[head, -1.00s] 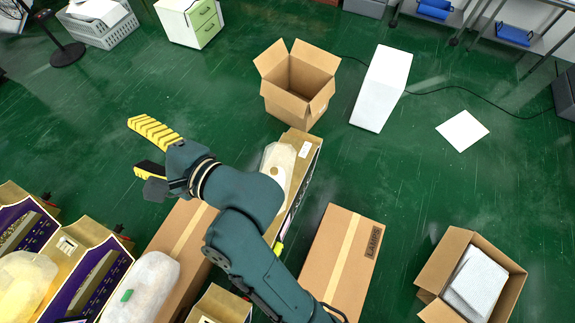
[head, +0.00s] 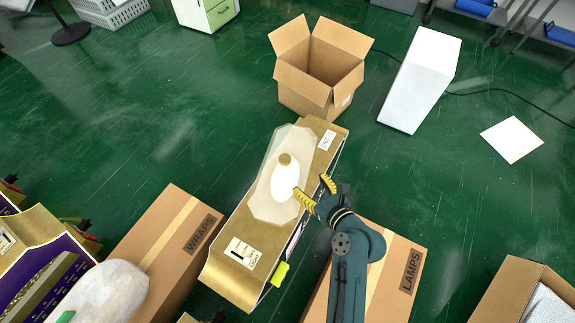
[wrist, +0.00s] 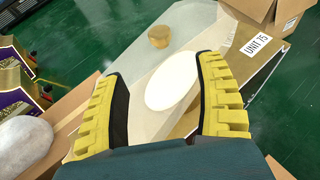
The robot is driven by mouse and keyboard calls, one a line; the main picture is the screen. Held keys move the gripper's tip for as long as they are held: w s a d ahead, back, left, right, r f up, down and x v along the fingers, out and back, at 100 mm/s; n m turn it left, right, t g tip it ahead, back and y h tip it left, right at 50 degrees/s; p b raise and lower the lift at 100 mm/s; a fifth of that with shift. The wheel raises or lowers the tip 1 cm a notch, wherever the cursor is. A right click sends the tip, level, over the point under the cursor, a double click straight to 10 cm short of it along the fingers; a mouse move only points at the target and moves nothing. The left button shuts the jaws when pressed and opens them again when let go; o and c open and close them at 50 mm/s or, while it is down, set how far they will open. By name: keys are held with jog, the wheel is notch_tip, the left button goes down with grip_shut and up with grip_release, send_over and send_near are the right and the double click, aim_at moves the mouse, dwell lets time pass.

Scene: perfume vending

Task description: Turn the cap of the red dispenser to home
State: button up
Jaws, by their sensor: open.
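A long gold unit (head: 228,275) lies on the floor with a clear, many-sided cover (head: 262,202) on top. A pale oval body (head: 285,184) with a gold-brown cap (head: 285,159) shows there; the wrist view shows the cap (wrist: 159,37) beyond my fingers and the white oval (wrist: 172,80) between them. I see no red on it. My gripper (head: 309,183) has yellow ribbed fingers, spread and empty, at the unit's right side, right of and nearer than the cap. In the wrist view my gripper (wrist: 161,66) is open, with nothing between its pads. Whether it touches the cover, I cannot tell.
An open carton (head: 302,95) stands at the unit's far end. A WRAPS carton (head: 165,235) lies left and a LAMPS carton (head: 395,290) right. A white block (head: 420,80) stands back right. More gold-and-purple units (head: 35,230) stand at left.

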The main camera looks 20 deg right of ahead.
aim_at(286, 160)
jog(key=b+x, duration=0.8)
jog(key=x, duration=0.8)
jog(key=shift+a+r, duration=0.1)
jog(key=shift+r, duration=0.05)
jog(key=c, duration=1.3)
